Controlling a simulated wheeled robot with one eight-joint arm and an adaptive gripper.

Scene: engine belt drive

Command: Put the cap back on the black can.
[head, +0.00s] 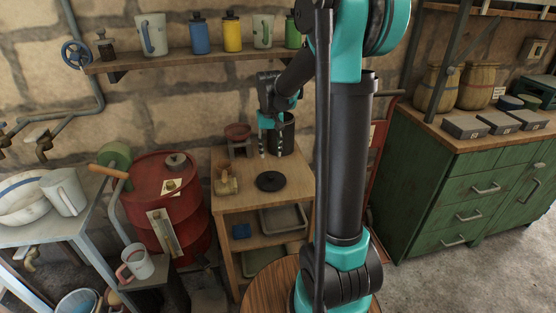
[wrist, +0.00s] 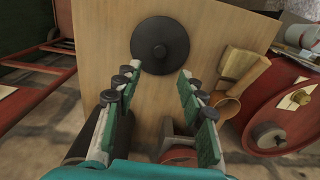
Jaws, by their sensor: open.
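The cap (head: 270,181) is a flat black disc lying on the small wooden table; in the wrist view (wrist: 160,45) a round knob shows at its centre. The black can (head: 287,134) stands at the back of the same table, partly hidden by my gripper. My gripper (head: 271,152) is open and empty, pointing down beside the can and behind the cap. In the wrist view its fingertips (wrist: 160,82) are apart, with the cap ahead of them and bare tabletop between. A dark shape at the lower left there is probably the can.
A wooden tool (head: 227,181) lies at the table's left edge, and a reddish bowl on a stand (head: 238,136) is at the back left. A red drum (head: 165,200) stands left of the table. A shelf (head: 190,56) with mugs and bottles hangs above. The tabletop around the cap is clear.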

